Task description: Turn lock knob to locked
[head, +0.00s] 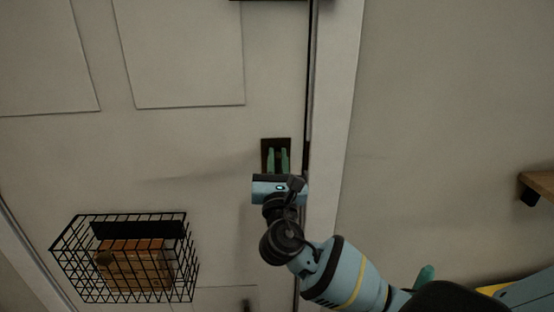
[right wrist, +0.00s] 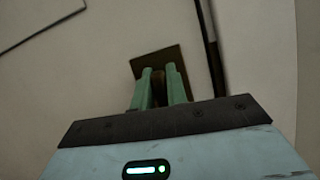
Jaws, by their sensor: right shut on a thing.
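A dark lock plate (head: 276,144) is fixed on the pale door (head: 190,130) near its right edge, beside the frame gap. My right gripper (head: 278,152) is at the plate, its green fingers pointing at it. In the right wrist view the fingers (right wrist: 160,72) are shut on the brown lock knob (right wrist: 159,90), which shows between them in front of the dark plate (right wrist: 172,58). Most of the knob is hidden by the fingers, so I cannot tell its turn angle. My left gripper is not in view.
A black wire basket (head: 190,262) with a brown wooden-looking thing (head: 137,262) inside hangs at the lower left. A wooden shelf (head: 541,183) with a dark bracket juts from the right wall. The wall between door frame and shelf is clear.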

